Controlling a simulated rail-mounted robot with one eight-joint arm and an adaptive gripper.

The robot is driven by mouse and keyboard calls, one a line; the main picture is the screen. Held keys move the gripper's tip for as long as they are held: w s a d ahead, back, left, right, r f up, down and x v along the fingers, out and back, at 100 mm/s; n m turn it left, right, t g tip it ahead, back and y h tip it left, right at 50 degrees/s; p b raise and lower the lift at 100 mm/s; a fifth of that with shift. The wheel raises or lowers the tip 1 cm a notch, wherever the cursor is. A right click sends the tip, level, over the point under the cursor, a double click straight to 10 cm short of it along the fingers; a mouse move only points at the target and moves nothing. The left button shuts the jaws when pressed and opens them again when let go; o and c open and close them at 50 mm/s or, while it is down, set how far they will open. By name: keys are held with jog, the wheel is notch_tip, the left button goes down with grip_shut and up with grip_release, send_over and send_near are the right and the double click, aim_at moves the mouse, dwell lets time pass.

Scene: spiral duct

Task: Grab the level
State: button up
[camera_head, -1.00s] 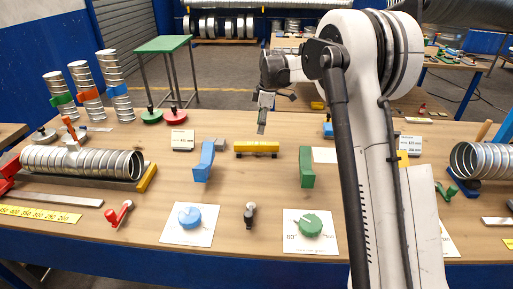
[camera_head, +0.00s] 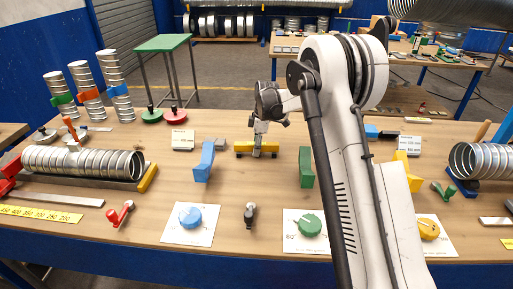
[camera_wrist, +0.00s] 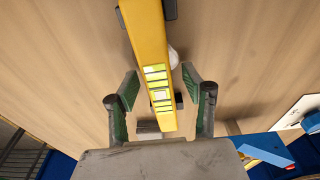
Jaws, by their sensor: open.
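The level is a yellow bar (camera_head: 243,147) lying on the wooden table near its middle, between a blue block and a green block. In the wrist view the level (camera_wrist: 147,40) runs from the top edge down between the fingers, with bright green-yellow vial windows near its lower end. My gripper (camera_head: 257,153) is at the level's middle in the head view, pointing down. In the wrist view my gripper (camera_wrist: 158,92) is open, with a green-padded finger on each side of the level and a visible gap to each. Whether a finger touches the level is not clear.
A blue angled block (camera_head: 205,160) stands left of the level and a green block (camera_head: 306,167) right of it. A white card (camera_head: 183,139) and a small grey block (camera_head: 219,144) are close on the left. Dials on cards (camera_head: 190,216) lie in front.

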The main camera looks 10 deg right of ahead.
jog(key=shift+c, duration=0.2)
grip_shut()
jog(key=shift+r, duration=0.1)
